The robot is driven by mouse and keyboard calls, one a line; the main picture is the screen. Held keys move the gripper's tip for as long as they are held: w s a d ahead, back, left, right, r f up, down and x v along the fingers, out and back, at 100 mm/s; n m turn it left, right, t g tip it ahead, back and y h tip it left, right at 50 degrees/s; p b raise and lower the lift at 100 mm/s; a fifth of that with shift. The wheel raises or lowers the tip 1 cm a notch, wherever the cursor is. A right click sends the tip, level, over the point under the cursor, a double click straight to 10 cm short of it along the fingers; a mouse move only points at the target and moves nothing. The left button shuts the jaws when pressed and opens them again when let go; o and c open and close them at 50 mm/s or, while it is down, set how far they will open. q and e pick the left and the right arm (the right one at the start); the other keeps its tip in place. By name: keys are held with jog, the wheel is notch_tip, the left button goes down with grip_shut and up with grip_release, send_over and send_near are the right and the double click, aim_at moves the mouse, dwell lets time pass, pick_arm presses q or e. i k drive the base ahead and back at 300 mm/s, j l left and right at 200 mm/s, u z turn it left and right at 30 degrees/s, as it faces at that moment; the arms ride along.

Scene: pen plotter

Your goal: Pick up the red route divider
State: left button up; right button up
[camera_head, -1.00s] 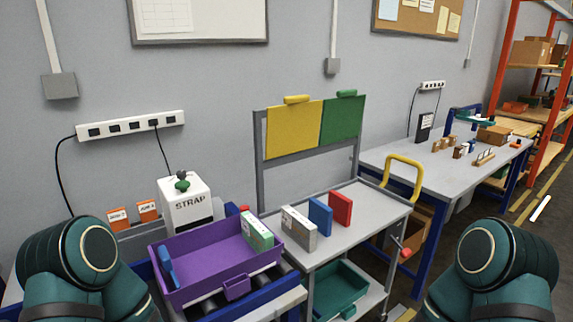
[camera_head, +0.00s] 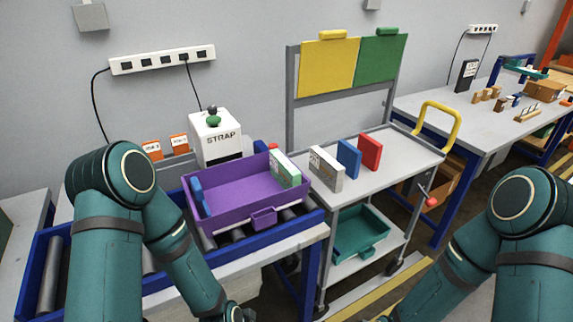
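The red route divider (camera_head: 370,152) stands upright on the top shelf of the grey cart (camera_head: 398,158), just right of a blue divider (camera_head: 348,158) and a grey-white divider (camera_head: 325,169). No gripper touches it. My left arm comes down at the left, and part of its gripper (camera_head: 236,314) shows at the bottom edge, well below and left of the cart. Its fingers are too cut off to judge. My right arm reaches down at the right, and only a dark piece of its end shows at the bottom edge; its fingers are out of frame.
A purple tote (camera_head: 238,190) sits on the roller conveyor left of the cart, holding a green-white box (camera_head: 285,168) and a blue piece (camera_head: 200,197). Yellow and green panels rise behind the cart. A yellow handle (camera_head: 440,122) is at its right end. A teal bin (camera_head: 360,232) sits below.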

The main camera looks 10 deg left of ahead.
aim_at(371, 149)
jog(key=i+l+u, duration=0.1)
jog(key=u, duration=0.7)
jog(key=l+u, duration=0.3)
jog(key=l, duration=0.2)
jog(key=l+u, duration=0.3)
jog(key=l, duration=0.2)
jog(key=l+u, duration=0.2)
jog(key=l, duration=0.8)
jog(key=k, duration=0.05)
